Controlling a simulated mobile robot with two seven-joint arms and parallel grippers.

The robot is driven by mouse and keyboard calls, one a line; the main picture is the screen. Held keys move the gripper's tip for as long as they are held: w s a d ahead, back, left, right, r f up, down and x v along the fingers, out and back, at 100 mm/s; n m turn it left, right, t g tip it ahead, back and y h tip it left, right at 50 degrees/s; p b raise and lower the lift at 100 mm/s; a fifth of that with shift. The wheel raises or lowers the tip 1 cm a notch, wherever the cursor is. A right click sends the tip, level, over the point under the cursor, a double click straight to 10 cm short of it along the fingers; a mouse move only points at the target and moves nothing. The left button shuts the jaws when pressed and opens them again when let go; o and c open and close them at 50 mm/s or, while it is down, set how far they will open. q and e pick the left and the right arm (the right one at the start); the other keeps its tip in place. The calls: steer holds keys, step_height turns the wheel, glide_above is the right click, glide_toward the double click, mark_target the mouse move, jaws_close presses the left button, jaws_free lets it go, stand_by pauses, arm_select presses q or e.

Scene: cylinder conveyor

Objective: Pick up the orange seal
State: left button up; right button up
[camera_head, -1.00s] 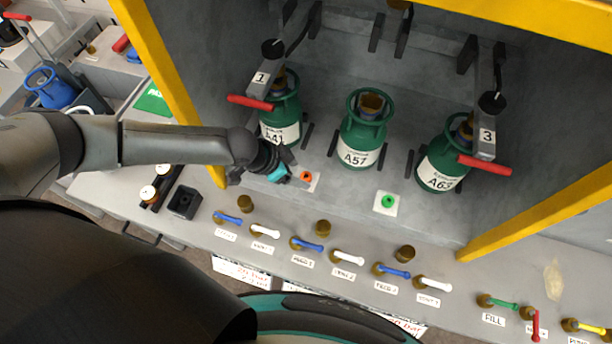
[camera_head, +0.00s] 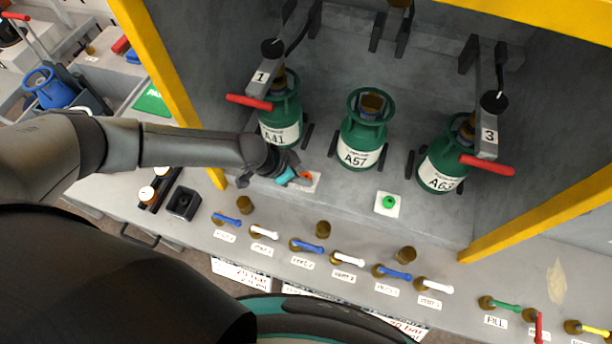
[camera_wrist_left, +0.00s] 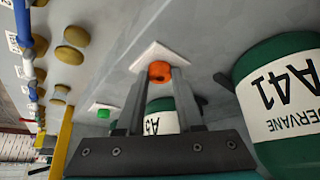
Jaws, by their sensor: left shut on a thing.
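The orange seal (camera_head: 306,174) is small and sits at the white square pad (camera_head: 315,182) in front of the cylinder marked A41 (camera_head: 280,120). In the left wrist view the seal (camera_wrist_left: 160,71) is between the two fingertips, right against or just above its pad (camera_wrist_left: 158,56); I cannot tell whether they touch. My left gripper (camera_head: 300,175) is shut on the seal. In the head view the fingers partly hide the seal. My right gripper is not in view.
Green cylinders A57 (camera_head: 362,130) and A63 (camera_head: 443,165) stand to the right. A green seal (camera_head: 389,202) lies on another white pad. A row of valve handles (camera_head: 310,245) runs along the front. Yellow posts (camera_head: 165,80) frame the bay.

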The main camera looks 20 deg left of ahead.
arm_select(q)
jaws_close()
steer(key=shift+r, duration=0.1)
